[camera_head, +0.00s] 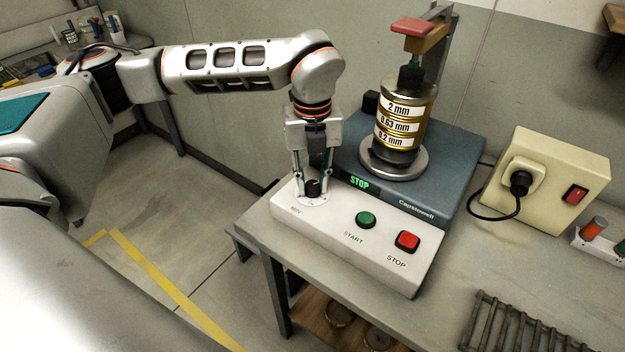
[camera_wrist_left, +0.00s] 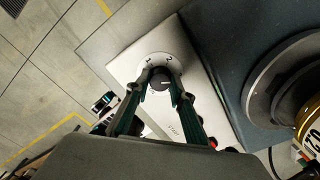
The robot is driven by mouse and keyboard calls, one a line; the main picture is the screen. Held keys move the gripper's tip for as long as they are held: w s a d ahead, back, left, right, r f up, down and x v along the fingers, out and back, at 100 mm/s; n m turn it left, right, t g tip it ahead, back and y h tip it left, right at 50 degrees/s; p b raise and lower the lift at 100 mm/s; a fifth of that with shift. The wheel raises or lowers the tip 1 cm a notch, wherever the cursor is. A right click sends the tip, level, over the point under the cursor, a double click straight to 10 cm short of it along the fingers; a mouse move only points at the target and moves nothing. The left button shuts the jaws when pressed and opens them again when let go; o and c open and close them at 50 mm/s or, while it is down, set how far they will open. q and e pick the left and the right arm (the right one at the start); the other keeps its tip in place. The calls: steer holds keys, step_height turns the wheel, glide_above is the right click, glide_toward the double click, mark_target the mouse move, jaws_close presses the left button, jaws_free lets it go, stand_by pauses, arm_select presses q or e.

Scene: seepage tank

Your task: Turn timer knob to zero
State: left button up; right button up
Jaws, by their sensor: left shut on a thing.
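The timer knob (camera_head: 313,188) is a small black knob on a white dial at the left end of the white control panel (camera_head: 290,216). My left gripper (camera_head: 313,182) points down over it, with one finger on each side, and is shut on the knob. In the left wrist view the knob (camera_wrist_left: 160,80) sits between the two fingertips (camera_wrist_left: 160,84), with a light pointer line on its top. Some dial marks show around it; the rest are hidden by the fingers. My right gripper is not in view.
The panel carries a green START button (camera_head: 366,219) and a red STOP button (camera_head: 407,241). Behind it stands a sieve stack (camera_head: 404,117) on a blue-grey shaker base (camera_head: 455,165) whose display reads STOP. A beige socket box (camera_head: 560,170) stands right; a metal rack (camera_head: 510,325) lies in front.

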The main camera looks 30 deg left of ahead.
mark_target(312, 184)
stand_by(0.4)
arm_select(q)
steer(key=o, duration=1.1)
step_height(312, 184, up, 12)
stand_by(0.3)
